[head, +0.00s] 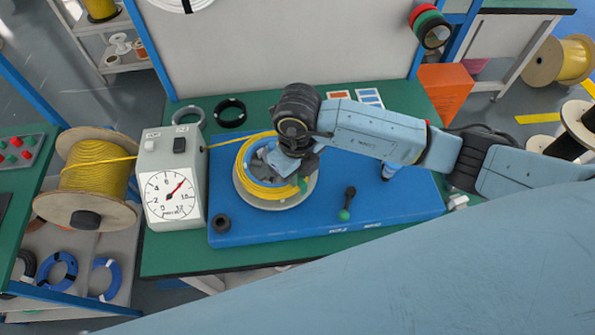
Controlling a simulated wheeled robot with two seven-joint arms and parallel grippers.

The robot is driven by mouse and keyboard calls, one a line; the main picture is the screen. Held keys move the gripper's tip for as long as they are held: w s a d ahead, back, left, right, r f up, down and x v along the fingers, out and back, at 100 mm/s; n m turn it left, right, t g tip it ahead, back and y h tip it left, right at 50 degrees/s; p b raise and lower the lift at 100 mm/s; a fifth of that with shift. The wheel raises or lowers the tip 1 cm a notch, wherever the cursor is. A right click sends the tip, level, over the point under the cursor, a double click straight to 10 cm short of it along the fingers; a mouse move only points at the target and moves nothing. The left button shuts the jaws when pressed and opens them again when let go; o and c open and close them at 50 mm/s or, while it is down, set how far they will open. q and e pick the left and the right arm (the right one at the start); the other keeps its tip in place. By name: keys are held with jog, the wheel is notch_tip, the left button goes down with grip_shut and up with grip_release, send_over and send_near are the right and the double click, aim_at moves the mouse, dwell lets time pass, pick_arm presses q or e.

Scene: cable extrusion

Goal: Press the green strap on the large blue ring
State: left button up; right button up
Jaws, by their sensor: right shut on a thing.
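A yellow cable coil (247,183) lies on a round grey plate (262,204) on the blue board (405,200). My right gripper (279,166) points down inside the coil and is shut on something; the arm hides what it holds. A small green piece (303,184) shows at the coil's right side, close to the gripper; I cannot tell whether it is a strap. Blue rings lie on the lower left shelf, one (57,271) with a dark band and another (105,279) to its right. My left gripper is not in view.
A grey box with a dial (172,195) stands left of the board, with yellow cable passing through from a spool (97,175). A black lever with a green end (347,203) stands right of the coil.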

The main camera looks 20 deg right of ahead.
jog(key=shift+f, duration=0.1)
jog(key=o, duration=0.9)
jog(key=shift+c, duration=0.2)
notch_tip(320, 180, up, 8)
jog(key=p, duration=0.6)
dwell(0.5)
